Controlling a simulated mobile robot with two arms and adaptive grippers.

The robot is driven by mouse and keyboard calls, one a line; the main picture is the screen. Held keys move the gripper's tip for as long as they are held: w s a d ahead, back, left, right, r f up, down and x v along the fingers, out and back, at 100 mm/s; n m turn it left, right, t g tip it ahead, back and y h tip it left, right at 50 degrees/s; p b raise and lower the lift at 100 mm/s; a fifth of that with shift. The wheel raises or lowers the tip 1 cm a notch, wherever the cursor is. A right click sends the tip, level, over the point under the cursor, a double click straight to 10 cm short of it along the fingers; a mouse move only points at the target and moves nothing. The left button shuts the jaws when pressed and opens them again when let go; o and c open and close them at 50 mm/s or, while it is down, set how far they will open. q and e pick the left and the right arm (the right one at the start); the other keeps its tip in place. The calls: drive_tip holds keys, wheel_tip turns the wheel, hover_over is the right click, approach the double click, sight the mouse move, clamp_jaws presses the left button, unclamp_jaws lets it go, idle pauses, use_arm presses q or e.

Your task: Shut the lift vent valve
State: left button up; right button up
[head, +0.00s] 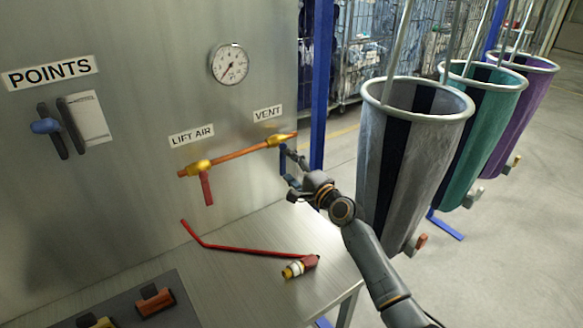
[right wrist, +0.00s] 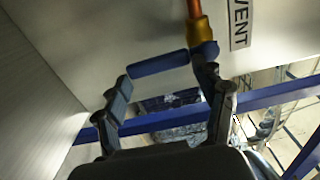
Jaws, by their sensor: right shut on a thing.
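The vent valve has a brass body (head: 275,141) on the copper pipe, under the VENT label (head: 267,114). Its blue lever (head: 283,160) points down, across the pipe. In the right wrist view the blue lever (right wrist: 160,63) runs sideways from the brass body (right wrist: 199,29), lengthwise between the fingertips. My right gripper (head: 290,168) is at the lever, shut on it; the fingers partly hide it in the head view. It also shows in the right wrist view (right wrist: 163,76). My left gripper is not in view.
A red lever (head: 207,189) hangs from the LIFT AIR valve (head: 198,167) to the left. A gauge (head: 229,64) is above. A red hose with a fitting (head: 300,266) lies on the metal bench (head: 225,285). A grey sling bag (head: 400,170) hangs right of my arm.

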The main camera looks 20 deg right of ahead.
drive_tip(key=o, duration=1.5)
drive_tip(key=shift+r, duration=0.3)
drive_tip(key=shift+o, duration=0.9)
drive_tip(key=shift+w+a+f, duration=0.15)
drive_tip(key=shift+f, duration=0.05)
drive_tip(key=v, duration=1.2)
